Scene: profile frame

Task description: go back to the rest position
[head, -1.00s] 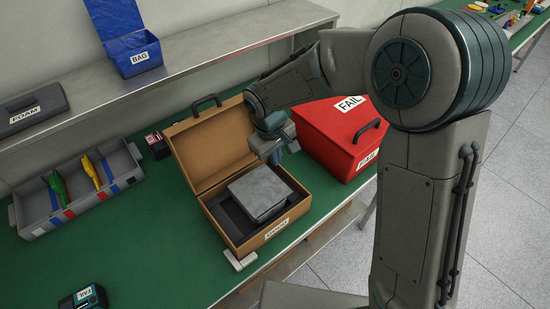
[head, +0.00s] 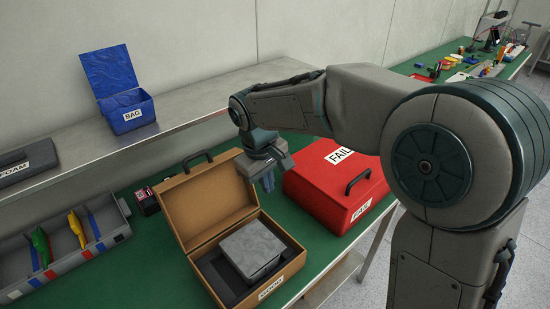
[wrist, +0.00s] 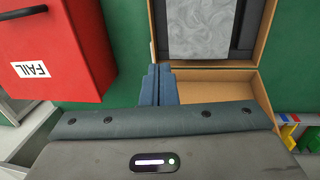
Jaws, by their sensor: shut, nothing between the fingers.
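My gripper (head: 266,182) is in the air above the bench, between the open brown case and the red FAIL box. Its fingers are together and empty; they also show in the wrist view (wrist: 158,86). The brown case (head: 290,271) stands open on the green bench top, lid raised at the back. A grey block (head: 252,247) lies in dark foam (head: 212,270) inside it. In the wrist view the case (wrist: 265,98) is partly hidden behind my gripper.
The red FAIL box (head: 310,202) stands right of the case. A grey divided bin (head: 108,238) is at the left. A blue BAG box (head: 128,112) and a dark FOAM case (head: 22,165) sit on the shelf (head: 190,103). Another bench with small parts is far right.

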